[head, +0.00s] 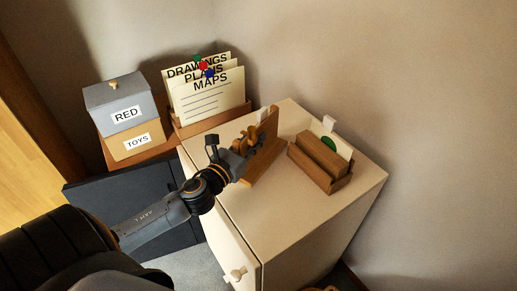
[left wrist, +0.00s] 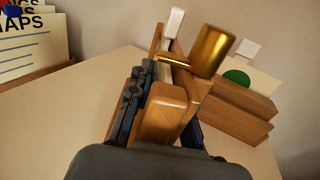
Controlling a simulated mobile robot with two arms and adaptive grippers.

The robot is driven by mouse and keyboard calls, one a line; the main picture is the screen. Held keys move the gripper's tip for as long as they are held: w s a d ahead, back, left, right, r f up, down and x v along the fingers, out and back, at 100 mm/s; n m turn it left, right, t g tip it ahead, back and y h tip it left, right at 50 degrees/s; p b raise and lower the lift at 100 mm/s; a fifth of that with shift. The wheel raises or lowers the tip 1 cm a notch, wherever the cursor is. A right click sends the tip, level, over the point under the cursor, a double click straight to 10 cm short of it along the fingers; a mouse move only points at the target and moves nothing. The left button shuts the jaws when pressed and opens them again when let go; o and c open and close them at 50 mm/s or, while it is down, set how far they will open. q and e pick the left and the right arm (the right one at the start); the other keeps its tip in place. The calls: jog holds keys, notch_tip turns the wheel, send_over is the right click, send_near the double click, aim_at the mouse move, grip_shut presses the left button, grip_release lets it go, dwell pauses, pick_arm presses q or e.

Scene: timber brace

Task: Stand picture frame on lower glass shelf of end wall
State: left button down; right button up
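No glass shelf is in view, and I cannot be sure which piece is the picture frame. A card with a green disc (head: 329,143) stands in a wooden holder (head: 318,168) on the white cabinet; it also shows in the left wrist view (left wrist: 237,77). An upright wooden panel (head: 271,124) stands left of it, by a second wooden holder (head: 264,168). My left gripper (head: 244,146) is at this panel. In the left wrist view its dark fingers close around a brown wooden piece (left wrist: 172,106), with a brass cylinder (left wrist: 214,50) just beyond. My right gripper is not in view.
The cabinet top (head: 233,190) is bare in front of the holders. A tray of labelled folders (head: 211,95) and a grey box marked RED (head: 118,104), on a TOYS box (head: 138,143), stand to the left. Walls close off the back and right.

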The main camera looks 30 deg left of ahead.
aim_at(251, 130)
pick_arm(q)
jog(key=shift+r, duration=0.75)
notch_tip(251, 130, up, 2)
jog(key=shift+p, duration=0.65)
jog(key=s+r, duration=0.1)
jog(key=s+d+r, duration=0.1)
jog(key=r, duration=0.1)
jog(key=s+d+r+p, duration=0.1)
jog(key=r, duration=0.1)
jog(key=shift+s, duration=0.35)
jog(key=s+d+r+p, duration=0.4)
jog(key=s+p, duration=0.2)
jog(key=s, duration=0.3)
jog(key=shift+r, duration=0.35)
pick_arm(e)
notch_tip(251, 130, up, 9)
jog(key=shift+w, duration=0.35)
